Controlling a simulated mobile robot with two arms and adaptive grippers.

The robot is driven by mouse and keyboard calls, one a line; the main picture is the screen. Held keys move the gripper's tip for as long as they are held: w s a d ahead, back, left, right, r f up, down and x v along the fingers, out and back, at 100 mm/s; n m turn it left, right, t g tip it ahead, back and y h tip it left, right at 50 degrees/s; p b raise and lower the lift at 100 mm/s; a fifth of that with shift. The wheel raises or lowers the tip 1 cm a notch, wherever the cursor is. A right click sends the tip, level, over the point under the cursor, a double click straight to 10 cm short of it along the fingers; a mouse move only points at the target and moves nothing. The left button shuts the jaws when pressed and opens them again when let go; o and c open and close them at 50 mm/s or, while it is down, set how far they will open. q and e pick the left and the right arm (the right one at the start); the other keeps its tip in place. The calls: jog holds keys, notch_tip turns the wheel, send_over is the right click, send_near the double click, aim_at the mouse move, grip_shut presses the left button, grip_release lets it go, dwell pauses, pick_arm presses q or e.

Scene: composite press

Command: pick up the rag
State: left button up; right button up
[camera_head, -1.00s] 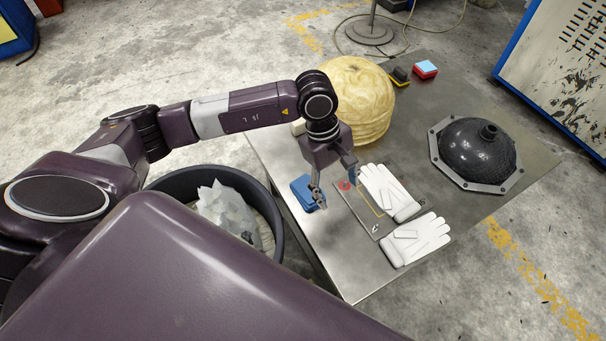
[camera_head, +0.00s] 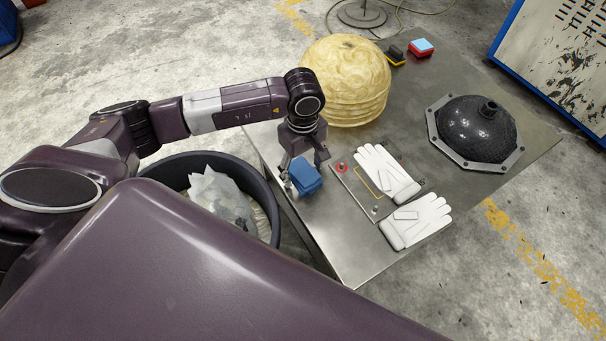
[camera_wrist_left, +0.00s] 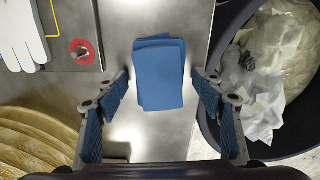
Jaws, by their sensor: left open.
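The rag is a folded blue cloth (camera_head: 305,177) lying on the metal table near its left edge. In the left wrist view the blue cloth (camera_wrist_left: 158,74) lies ahead of and between the fingers, with gaps on both sides. My left gripper (camera_head: 303,168) is open and empty above the cloth, pointing down. Its two fingers also show in the left wrist view (camera_wrist_left: 163,92), spread wider than the cloth. In the head view the gripper partly covers the cloth's upper edge. My right gripper is not in view.
A dark bin (camera_head: 269,185) with crumpled sheets stands left of the table. A yellowish stacked form (camera_head: 347,85), a black dome (camera_head: 476,130) and small blocks (camera_head: 422,47) stand farther back.

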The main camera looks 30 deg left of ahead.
aim_at(303, 171)
pick_arm(q)
jog(key=shift+r, duration=0.1)
jog(key=c, duration=1.3)
jog(key=shift+o, duration=0.2)
jog(key=shift+r, duration=0.1)
notch_tip(303, 171, up, 20)
jog(key=p, duration=1)
jog(key=shift+p, duration=0.35)
